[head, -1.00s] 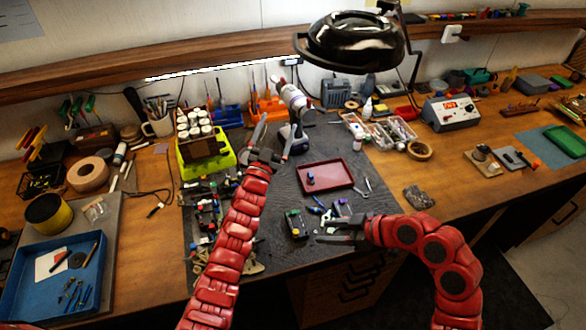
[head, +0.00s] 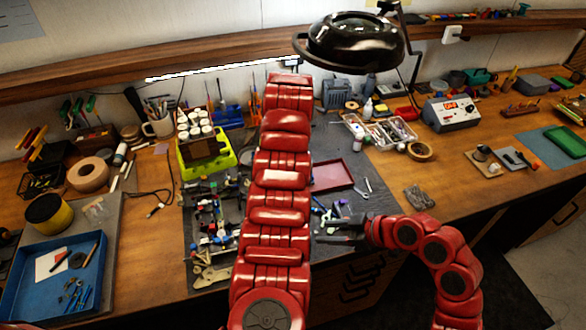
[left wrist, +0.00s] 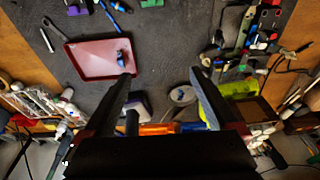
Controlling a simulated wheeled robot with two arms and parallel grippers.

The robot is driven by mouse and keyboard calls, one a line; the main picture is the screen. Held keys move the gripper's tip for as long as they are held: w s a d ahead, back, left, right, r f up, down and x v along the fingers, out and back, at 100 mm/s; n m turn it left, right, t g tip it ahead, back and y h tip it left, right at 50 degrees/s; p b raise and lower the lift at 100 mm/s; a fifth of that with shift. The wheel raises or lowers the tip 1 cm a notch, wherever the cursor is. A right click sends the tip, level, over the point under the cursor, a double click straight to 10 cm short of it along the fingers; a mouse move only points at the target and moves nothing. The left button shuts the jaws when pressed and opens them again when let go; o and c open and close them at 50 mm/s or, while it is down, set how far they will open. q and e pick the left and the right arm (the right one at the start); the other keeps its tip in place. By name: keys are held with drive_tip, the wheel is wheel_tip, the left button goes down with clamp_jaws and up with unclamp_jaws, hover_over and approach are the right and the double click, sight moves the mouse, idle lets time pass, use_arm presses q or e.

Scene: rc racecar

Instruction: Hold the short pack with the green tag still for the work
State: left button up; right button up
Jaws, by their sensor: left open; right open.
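The short pack with the green tag (left wrist: 150,4) shows only as a green piece at the top edge of the left wrist view. In the head view it is hidden behind my left arm. My left gripper (left wrist: 162,77) is open, with nothing between its fingers, over the bench mat and away from the green piece. In the head view this gripper is hidden by its own arm. My right gripper (head: 322,231) is open and empty at the mat's front right, its fingers pointing left.
A red tray (head: 335,175) lies on the dark mat (head: 345,139), partly hidden by my left arm. Car parts (head: 212,225) crowd the mat's left side. A yellow-green rack (head: 222,160) holds white jars. A lamp (head: 352,42) hangs over the back.

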use_arm(q)
drive_tip(key=s+d+g, duration=0.2)
drive_tip(key=s, duration=0.3)
drive_tip(key=shift+h, duration=0.4)
wheel_tip(320, 180, down, 12)
drive_tip(key=shift+w+a+r, duration=0.1)
drive_tip(key=shift+a+r, duration=0.05)
drive_tip(key=shift+r, duration=0.1)
drive_tip(key=shift+f, duration=2.6)
